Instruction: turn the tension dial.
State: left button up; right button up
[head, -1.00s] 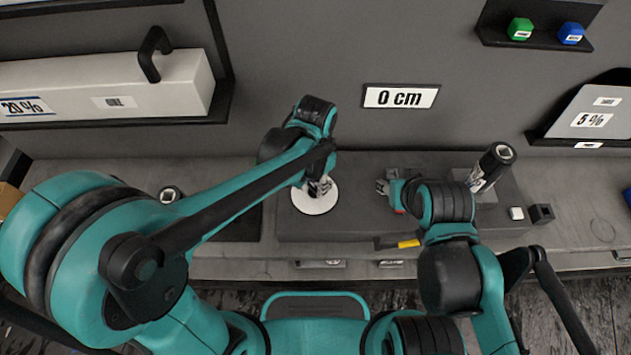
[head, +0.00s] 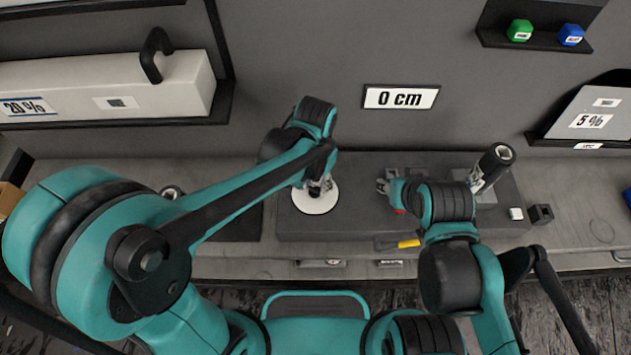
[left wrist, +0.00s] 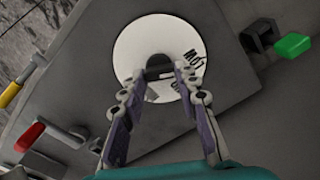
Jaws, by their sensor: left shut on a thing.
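The tension dial is a white disc (head: 308,202) with a dark knob at its centre, on the grey bench unit. In the left wrist view the disc (left wrist: 130,48) shows black lettering on one side, partly hidden by a finger, and the knob (left wrist: 158,66) sits between my fingertips. My left gripper (head: 318,188) is shut on the knob from above; its fingers also show in the left wrist view (left wrist: 162,76). My right gripper (head: 383,187) hangs over the unit to the right, apart from the dial; its jaws are too small to read.
A black bottle (head: 491,168) stands right of my right gripper. A "0 cm" sign (head: 401,97) hangs on the wall.

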aim_at(315, 186)
pick_arm(q)
jog(key=o, duration=1.2)
jog(key=shift+c, duration=0.2)
notch_tip(315, 186, up, 12)
